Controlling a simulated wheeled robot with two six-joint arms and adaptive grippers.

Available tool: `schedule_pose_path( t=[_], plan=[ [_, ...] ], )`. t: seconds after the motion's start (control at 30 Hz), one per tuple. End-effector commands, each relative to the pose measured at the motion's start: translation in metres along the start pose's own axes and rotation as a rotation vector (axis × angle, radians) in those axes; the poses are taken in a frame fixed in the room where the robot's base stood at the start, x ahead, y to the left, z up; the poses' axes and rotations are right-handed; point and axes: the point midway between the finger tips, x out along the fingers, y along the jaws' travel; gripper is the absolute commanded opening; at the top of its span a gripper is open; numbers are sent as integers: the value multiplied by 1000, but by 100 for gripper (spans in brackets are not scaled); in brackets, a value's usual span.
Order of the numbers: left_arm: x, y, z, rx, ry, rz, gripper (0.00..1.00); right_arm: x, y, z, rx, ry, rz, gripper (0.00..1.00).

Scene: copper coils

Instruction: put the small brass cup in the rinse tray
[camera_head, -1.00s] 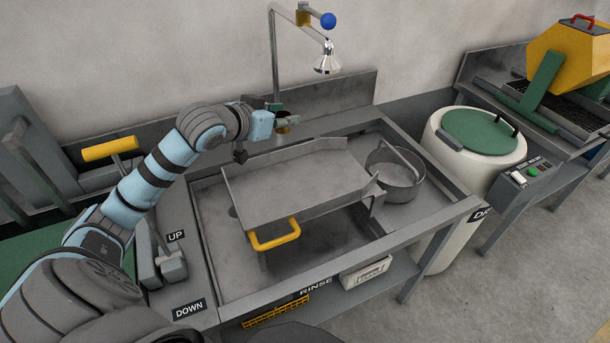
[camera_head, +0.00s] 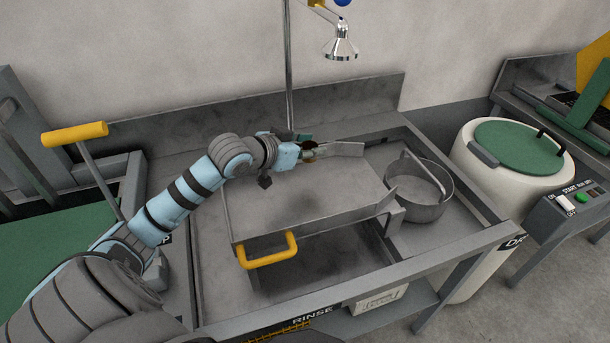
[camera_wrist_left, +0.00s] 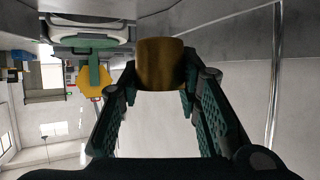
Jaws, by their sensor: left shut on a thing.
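My left gripper (camera_head: 309,149) is shut on the small brass cup (camera_wrist_left: 160,63), which fills the space between the fingers in the left wrist view. In the head view the brass cup (camera_head: 311,160) is mostly hidden by the fingers. It appears over the far edge of the sloped grey tray with a yellow handle (camera_head: 290,205) at the RINSE station; I cannot tell its exact height above it. My right gripper is not in view.
A round grey pot (camera_head: 425,208) with a bail handle stands right of the tray. A shower head (camera_head: 341,48) hangs behind on a pipe (camera_head: 289,70). A white drum with a green lid (camera_head: 520,140) is at the right. The tray's floor looks empty.

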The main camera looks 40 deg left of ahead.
Motion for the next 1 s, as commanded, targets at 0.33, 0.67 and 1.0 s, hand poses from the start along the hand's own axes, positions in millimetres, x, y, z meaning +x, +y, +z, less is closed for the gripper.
schedule_pose_path(
  t=[0.33,0.67,1.0],
  plan=[
    [28,1,59,-2,-1,-1,10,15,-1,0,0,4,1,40],
    [31,0,67,0,1,-3,10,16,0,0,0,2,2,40],
    [32,0,68,0,1,-3,51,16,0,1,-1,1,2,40]
  ],
)
